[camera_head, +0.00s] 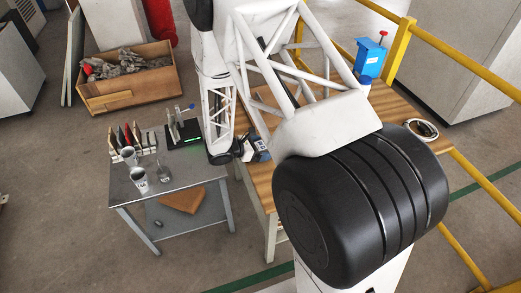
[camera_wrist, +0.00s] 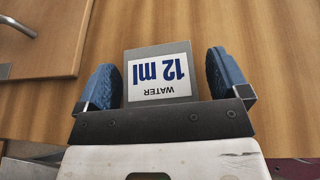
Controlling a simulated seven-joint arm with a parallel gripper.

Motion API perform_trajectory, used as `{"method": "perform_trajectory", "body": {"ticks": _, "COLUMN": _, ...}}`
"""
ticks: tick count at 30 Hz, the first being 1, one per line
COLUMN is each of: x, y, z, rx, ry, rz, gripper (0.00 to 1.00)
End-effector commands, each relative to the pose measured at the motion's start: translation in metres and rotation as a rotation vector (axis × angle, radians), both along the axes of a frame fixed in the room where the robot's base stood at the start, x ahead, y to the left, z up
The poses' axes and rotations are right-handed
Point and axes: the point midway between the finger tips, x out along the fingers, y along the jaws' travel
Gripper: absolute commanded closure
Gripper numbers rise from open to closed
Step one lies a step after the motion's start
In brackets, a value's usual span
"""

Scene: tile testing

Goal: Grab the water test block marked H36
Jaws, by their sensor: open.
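A grey block (camera_wrist: 160,53) with a white label lies on the wooden tabletop in the wrist view. The label reads "WATER" and "12 ml", upside down in the picture; no H36 mark shows on it. My gripper (camera_wrist: 161,66) is open, with one blue-padded finger on each side of the block. Gaps show between the block and both pads. The block's near end is hidden behind the dark gripper bar. In the head view, my gripper (camera_head: 252,149) is low at the left edge of the wooden table, and my arm hides much of that area.
A wooden board with a metal handle (camera_wrist: 20,27) is at the upper left of the wrist view. In the head view, a grey metal table (camera_head: 185,178) holds cups and a rack of tiles. A blue device (camera_head: 370,57) and a cable coil (camera_head: 421,129) are on the wooden table (camera_head: 395,103).

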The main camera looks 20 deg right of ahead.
Motion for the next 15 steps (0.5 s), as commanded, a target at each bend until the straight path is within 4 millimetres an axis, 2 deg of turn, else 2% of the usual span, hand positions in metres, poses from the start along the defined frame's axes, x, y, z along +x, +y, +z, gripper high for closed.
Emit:
{"method": "perform_trajectory", "body": {"ticks": 2, "x": 0.0000, "y": 0.0001, "z": 0.0000, "rx": 0.000, "ry": 0.000, "rz": 0.000, "gripper": 0.09}}
{"method": "perform_trajectory", "body": {"ticks": 15, "x": 0.0002, "y": 0.0001, "z": 0.0004, "rx": 0.000, "ry": 0.000, "rz": 0.000, "gripper": 0.77}}
